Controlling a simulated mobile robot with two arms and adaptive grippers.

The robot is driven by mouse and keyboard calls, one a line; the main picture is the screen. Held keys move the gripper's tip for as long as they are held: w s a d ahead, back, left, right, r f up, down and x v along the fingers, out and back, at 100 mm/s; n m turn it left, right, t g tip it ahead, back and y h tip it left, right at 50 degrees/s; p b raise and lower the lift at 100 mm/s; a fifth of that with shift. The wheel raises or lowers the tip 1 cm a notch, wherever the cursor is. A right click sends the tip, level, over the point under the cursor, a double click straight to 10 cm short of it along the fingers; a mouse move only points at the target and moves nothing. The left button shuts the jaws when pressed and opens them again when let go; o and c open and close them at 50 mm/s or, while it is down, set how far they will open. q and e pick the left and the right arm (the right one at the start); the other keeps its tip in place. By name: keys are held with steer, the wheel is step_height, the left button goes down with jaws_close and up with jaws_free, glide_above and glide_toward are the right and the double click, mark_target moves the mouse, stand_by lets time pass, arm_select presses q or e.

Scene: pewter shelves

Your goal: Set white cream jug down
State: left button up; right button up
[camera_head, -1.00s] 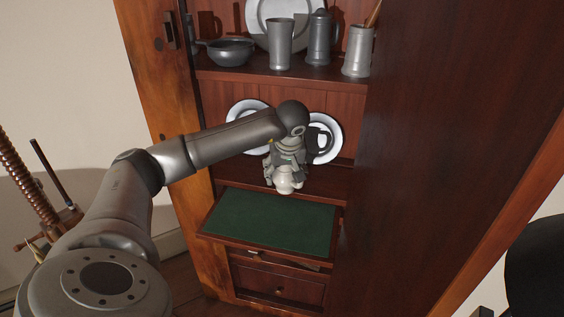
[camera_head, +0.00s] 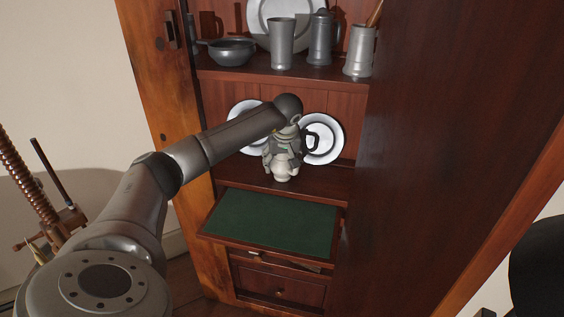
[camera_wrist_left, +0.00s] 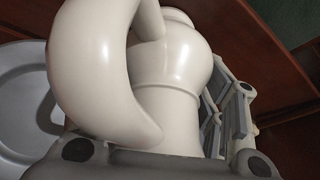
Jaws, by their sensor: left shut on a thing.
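The white cream jug (camera_head: 282,172) is upright in my left gripper (camera_head: 283,158), at the middle shelf (camera_head: 320,183) of the cabinet. In the head view my gripper and wrist hide its upper part. I cannot tell whether its base touches the shelf. In the left wrist view the jug (camera_wrist_left: 175,65) fills the middle, with its big curved handle close to the camera. The left gripper's fingers (camera_wrist_left: 225,125) are shut on it. My right gripper is not in view.
White plates (camera_head: 327,140) lean at the back of the middle shelf. A pull-out board with a green top (camera_head: 270,222) lies below the shelf. Pewter vessels, including a tankard (camera_head: 321,38) and a bowl (camera_head: 232,51), stand on the shelf above. A dark wooden panel (camera_head: 440,150) bounds the right side.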

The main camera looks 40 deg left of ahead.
arm_select(q)
steer(key=o, duration=1.2)
steer(key=shift+f, duration=0.15)
steer(key=shift+c, duration=0.2)
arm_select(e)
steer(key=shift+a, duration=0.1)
arm_select(q)
steer(key=shift+r, duration=0.35)
steer(key=shift+s+d+r, duration=0.35)
steer(key=shift+s+d, duration=0.1)
steer(key=shift+d, duration=0.2)
steer(key=s+d, duration=0.4)
steer(key=d, duration=0.1)
steer(key=s+d, duration=0.3)
steer(key=shift+d+p, duration=0.2)
steer(key=shift+p, duration=0.1)
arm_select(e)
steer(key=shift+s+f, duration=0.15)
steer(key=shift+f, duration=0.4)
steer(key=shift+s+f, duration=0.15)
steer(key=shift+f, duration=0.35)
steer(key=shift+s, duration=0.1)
